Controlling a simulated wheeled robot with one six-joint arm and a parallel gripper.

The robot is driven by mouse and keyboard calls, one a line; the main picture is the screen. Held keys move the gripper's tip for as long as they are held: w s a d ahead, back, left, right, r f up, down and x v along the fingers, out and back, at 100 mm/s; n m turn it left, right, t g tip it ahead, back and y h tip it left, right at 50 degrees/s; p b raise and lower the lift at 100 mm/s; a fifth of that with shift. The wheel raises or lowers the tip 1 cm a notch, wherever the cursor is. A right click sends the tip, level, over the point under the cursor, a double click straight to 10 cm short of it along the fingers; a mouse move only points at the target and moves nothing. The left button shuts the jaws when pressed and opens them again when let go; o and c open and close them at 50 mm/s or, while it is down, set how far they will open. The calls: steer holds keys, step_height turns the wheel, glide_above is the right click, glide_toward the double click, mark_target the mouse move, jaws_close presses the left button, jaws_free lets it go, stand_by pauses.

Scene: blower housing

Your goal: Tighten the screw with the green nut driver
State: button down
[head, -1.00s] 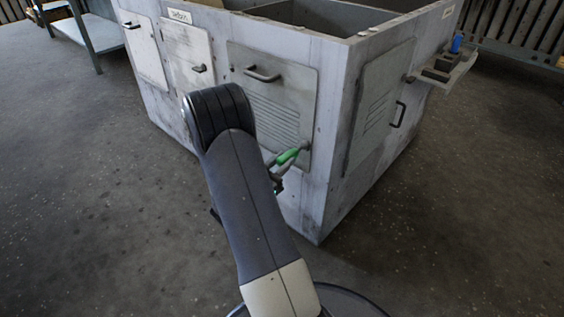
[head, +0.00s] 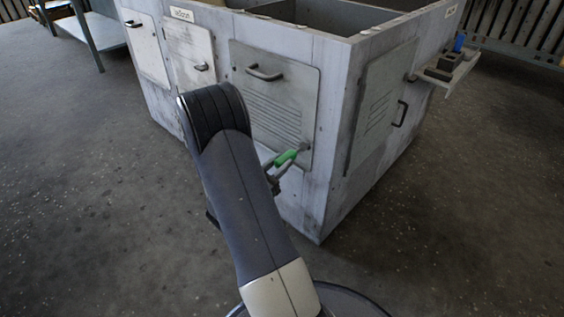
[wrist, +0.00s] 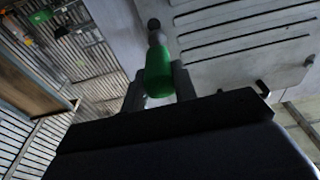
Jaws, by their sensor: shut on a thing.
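The green nut driver (head: 286,158) is in my gripper (head: 275,168). Its green handle also shows in the wrist view (wrist: 159,72), between the two fingers of my gripper (wrist: 160,85), which are shut on it. The driver's far end points at the lower right corner of the louvred panel (head: 272,110) on the housing's front and appears to meet it there. The screw cannot be made out behind the driver's end, and I cannot tell whether the socket is seated on it.
The pale blower housing (head: 332,185) fills the middle. A side shelf (head: 462,72) holds dark blocks and a blue item (head: 459,43). A panel handle (head: 265,74) sticks out above the louvres. The floor around the housing is clear.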

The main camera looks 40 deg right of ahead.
steer(key=a, duration=1.1)
steer(key=shift+s+a, duration=0.15)
steer(key=shift+s, duration=0.3)
